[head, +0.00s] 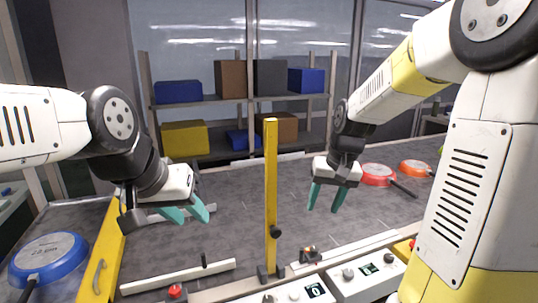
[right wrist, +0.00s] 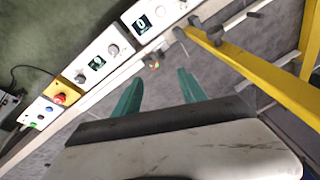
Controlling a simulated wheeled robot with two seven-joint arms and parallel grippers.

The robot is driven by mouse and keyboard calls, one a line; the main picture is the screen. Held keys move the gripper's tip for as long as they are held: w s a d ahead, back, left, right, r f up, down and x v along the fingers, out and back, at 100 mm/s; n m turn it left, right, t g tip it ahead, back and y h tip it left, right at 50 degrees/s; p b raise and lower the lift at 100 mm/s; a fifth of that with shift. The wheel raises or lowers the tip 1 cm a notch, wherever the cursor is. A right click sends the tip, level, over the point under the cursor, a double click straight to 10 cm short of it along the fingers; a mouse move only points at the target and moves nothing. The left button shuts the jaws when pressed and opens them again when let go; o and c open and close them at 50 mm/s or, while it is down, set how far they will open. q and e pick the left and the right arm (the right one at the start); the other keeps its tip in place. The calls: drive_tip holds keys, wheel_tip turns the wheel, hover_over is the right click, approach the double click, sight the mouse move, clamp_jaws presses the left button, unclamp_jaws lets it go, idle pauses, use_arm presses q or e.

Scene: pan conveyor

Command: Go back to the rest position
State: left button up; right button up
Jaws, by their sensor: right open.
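My left gripper (head: 187,215) is at the left of the head view, over the grey conveyor belt (head: 222,243). Its teal fingers are apart with nothing seen between them, but how far apart is hard to judge. My right gripper (head: 324,198) is over the belt right of the yellow post, with its teal fingers pointing down, open and empty. In the right wrist view its fingers (right wrist: 160,92) are spread, with the belt edge and control boxes beyond.
A yellow post (head: 271,195) stands between my grippers. A blue pan (head: 48,258) lies at the left; a red pan (head: 378,174) and an orange pan (head: 415,168) lie at the right. Control boxes (head: 365,275) line the front edge. A shelf with bins (head: 184,137) stands behind.

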drive_tip(key=s+r+t, duration=0.2)
drive_tip(key=s+r, duration=0.4)
drive_tip(key=s, duration=0.2)
drive_tip(key=shift+s+a+r+n+y, duration=0.3)
drive_tip(key=shift+s+a+r, duration=0.05)
drive_tip(key=shift+s+r, duration=0.05)
drive_tip(key=s, duration=0.2)
drive_tip(key=s+r+t, duration=0.1)
drive_tip(key=s, duration=0.2)
drive_tip(key=s+r+t, duration=0.1)
drive_tip(key=s, duration=0.2)
drive_tip(key=shift+a, duration=0.3)
drive_tip(key=shift+c, duration=0.2)
